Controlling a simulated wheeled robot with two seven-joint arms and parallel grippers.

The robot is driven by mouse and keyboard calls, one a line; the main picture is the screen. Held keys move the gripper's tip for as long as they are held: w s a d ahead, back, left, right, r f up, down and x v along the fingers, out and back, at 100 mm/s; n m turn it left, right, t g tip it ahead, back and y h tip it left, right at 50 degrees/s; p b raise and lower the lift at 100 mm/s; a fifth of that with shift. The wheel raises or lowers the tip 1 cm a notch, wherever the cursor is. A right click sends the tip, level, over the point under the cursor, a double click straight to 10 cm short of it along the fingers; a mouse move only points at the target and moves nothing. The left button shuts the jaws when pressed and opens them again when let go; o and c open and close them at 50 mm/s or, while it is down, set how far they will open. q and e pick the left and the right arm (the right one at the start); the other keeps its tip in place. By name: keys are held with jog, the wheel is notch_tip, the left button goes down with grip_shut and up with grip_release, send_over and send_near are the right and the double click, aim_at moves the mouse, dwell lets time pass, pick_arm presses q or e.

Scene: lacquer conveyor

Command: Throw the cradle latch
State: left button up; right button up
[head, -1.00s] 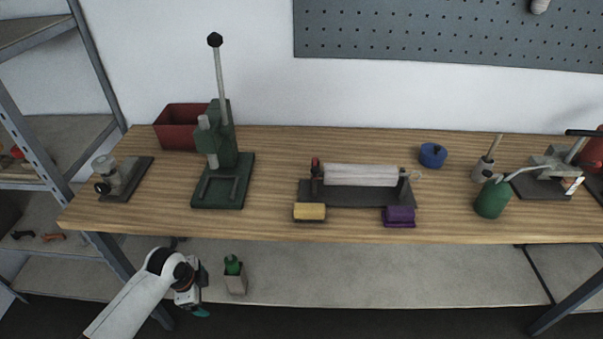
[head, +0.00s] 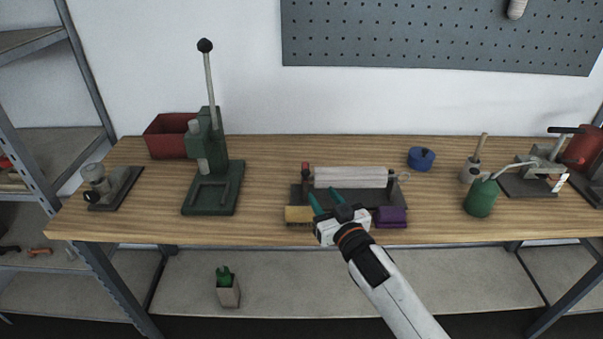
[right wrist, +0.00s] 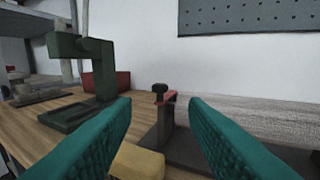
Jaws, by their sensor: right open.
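The cradle (head: 368,194) is a dark base on the bench's front half, holding a long pale roller (head: 350,177). The cradle latch (head: 305,172), a red-topped upright piece, stands at the roller's left end. In the right wrist view the latch (right wrist: 164,98) has a dark knob and a short red arm, and appears between the fingertips, farther off. My right gripper (head: 326,198) is open and empty, its teal fingers pointing at the latch from the front, apart from it. My left gripper is not in view.
A yellow block (head: 298,215) and a purple block (head: 391,217) sit at the cradle's front corners. A green lever press (head: 212,190) stands to the left. A blue pot (head: 421,158) and a green can (head: 481,198) are to the right. Bare bench lies between press and cradle.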

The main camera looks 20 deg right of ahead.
aim_at(307, 175)
jog(key=w, duration=0.3)
jog(key=w+a, duration=0.1)
jog(key=w, duration=0.3)
jog(key=w+p, duration=0.1)
jog(key=w, duration=0.3)
jog(key=shift+a, duration=0.15)
grip_shut()
